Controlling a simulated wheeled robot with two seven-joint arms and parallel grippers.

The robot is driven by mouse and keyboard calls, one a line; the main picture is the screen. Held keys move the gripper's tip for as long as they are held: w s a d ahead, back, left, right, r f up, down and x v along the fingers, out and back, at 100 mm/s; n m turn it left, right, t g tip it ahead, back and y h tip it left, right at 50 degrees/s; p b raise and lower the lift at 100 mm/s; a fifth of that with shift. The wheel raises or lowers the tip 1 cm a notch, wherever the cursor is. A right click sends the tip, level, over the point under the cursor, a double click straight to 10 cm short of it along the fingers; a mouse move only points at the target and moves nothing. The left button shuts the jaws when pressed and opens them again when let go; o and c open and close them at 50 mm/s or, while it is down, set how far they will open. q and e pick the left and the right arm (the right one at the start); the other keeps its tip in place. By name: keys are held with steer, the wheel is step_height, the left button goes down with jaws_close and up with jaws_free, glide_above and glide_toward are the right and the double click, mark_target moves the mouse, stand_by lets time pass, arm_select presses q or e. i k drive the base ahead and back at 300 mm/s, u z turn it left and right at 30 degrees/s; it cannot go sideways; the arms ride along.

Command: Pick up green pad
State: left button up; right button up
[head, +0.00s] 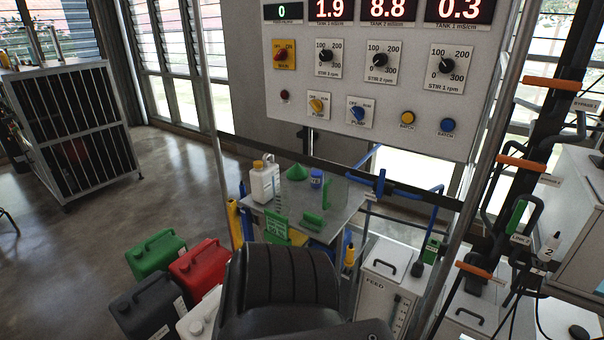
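A small grey metal table (345,200) stands below the control panel. On its front part is a green piece (313,219) that may be the green pad; it is small, and its exact shape is hard to tell. A green upright card or tag (276,227) with white print is at the table's front left. A green funnel (297,173) stands farther back. Neither of my grippers shows in the head view. A large black ribbed form rises at the bottom middle and hides what is below the table's front.
A white bottle (265,182) and a blue-capped container (317,179) share the table. Green (156,254), red (199,268) and dark (147,306) canisters stand on the floor at left. The control panel (350,75) overhangs the table's back. Pipes and orange-handled levers (521,163) crowd the right.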

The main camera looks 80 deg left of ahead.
mark_target(315, 221)
steer(key=u, duration=1.05)
steer(key=i, duration=1.05)
steer(key=u, duration=1.05)
